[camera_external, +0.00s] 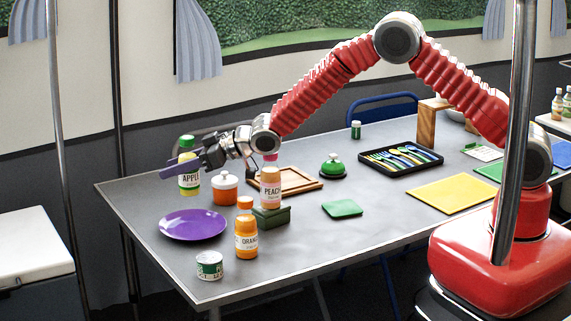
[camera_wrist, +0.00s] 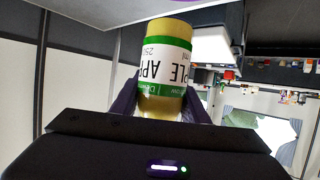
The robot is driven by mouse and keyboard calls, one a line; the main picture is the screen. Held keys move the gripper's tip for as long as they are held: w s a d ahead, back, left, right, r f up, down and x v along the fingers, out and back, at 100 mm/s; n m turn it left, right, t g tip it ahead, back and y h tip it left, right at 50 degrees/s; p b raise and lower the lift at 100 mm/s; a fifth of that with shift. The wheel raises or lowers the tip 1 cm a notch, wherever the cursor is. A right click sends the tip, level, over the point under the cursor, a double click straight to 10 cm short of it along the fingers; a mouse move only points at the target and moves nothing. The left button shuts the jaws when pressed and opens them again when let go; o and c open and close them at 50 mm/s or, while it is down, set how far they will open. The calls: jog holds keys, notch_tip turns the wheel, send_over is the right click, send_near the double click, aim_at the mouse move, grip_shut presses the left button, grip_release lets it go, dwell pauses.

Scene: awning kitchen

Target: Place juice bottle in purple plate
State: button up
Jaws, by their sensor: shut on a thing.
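The purple plate (camera_external: 193,226) lies flat and empty on the left part of the grey table. The apple juice bottle (camera_external: 190,186), with yellow juice and a green cap, is upright in the external view, behind the plate. My gripper (camera_external: 184,165) is shut on it, with a dark finger across its upper part. In the wrist view the bottle (camera_wrist: 164,62) sits between the two fingers of my gripper (camera_wrist: 160,105). The external view does not clearly show how high the bottle's base is above the table.
An orange bottle (camera_external: 246,239) and a can (camera_external: 209,265) stand right of and in front of the plate. A peach bottle (camera_external: 270,188) stands by a green box (camera_external: 271,218). An orange pot (camera_external: 225,188) is close right of the held bottle. A cutlery tray (camera_external: 400,159) is farther right.

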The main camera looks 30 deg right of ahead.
notch_tip(320, 180, down, 6)
dwell(0.5)
jog(key=shift+f, duration=1.9)
jog(key=shift+f, duration=0.1)
jog(key=o, duration=1.3)
jog(key=shift+c, duration=0.2)
